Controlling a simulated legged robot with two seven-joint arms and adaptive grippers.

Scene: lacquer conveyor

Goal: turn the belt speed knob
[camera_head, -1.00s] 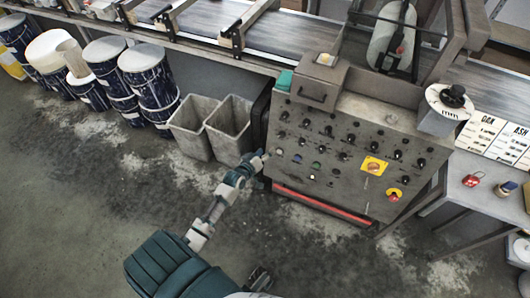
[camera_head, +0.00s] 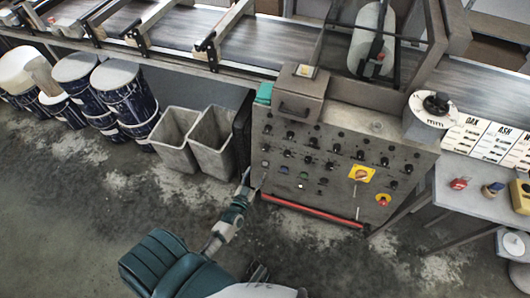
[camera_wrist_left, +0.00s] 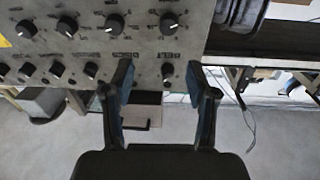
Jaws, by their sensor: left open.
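The grey control panel (camera_head: 345,150) carries rows of black knobs and small buttons. My left gripper (camera_head: 254,190) is at the panel's lower left edge in the head view. In the left wrist view, the open left gripper (camera_wrist_left: 160,88) has one dark finger on each side, with nothing held between them. A round black knob with a white pointer (camera_wrist_left: 168,22) sits on the panel beyond the fingertips, near a label reading BELT. A smaller black knob (camera_wrist_left: 167,70) lies on the other side of that label, between the fingers in the picture. Contact cannot be told. My right gripper is not seen.
Two grey bins (camera_head: 212,140) stand left of the panel, with blue-and-white drums (camera_head: 125,95) farther left. A red bar (camera_head: 315,211) runs along the panel's bottom. A side table (camera_head: 465,195) stands right. The floor in front is open.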

